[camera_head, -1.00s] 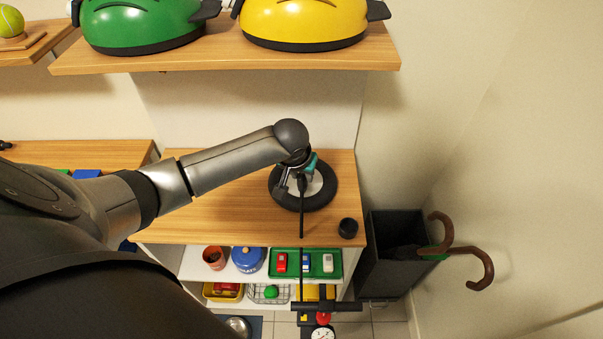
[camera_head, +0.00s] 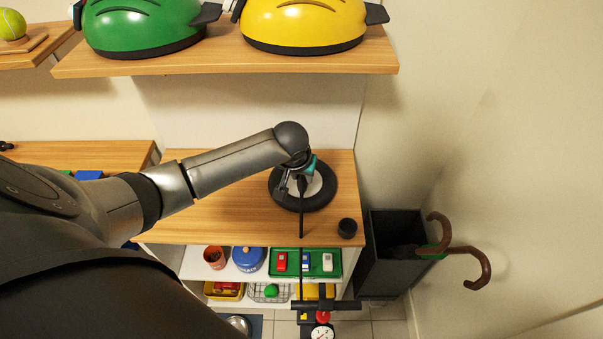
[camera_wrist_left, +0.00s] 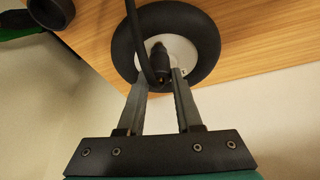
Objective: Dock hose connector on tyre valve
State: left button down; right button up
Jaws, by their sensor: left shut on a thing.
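The black tyre (camera_head: 322,202) with a white centre lies on the wooden cabinet top. In the left wrist view the tyre (camera_wrist_left: 207,45) shows beyond my fingers. My left gripper (camera_head: 297,183) is over the left part of the tyre. In the wrist view my left gripper (camera_wrist_left: 160,84) is shut on the black hose connector (camera_wrist_left: 157,60), which lies over the white centre. A small brassy spot shows at the connector's near end. The black hose (camera_head: 301,225) hangs from it past the cabinet's front edge. The valve cannot be made out, so I cannot tell whether the connector touches it.
The pump handle (camera_head: 340,305) and gauge (camera_head: 322,333) are below, in front of the cabinet. A dark umbrella bin (camera_head: 390,255) stands at right.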

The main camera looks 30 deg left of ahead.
dwell(0.5)
pick_arm(q)
jog(key=shift+p, duration=0.5)
jog(key=shift+f+b, duration=0.4)
jog(key=shift+f, duration=0.35)
jog(key=c, duration=0.9)
grip_release()
jog(key=shift+o, duration=0.2)
jog(key=shift+r, duration=0.1)
jog(key=p+v, duration=1.1)
jog(key=p, duration=0.4)
jog(key=shift+s, duration=0.1)
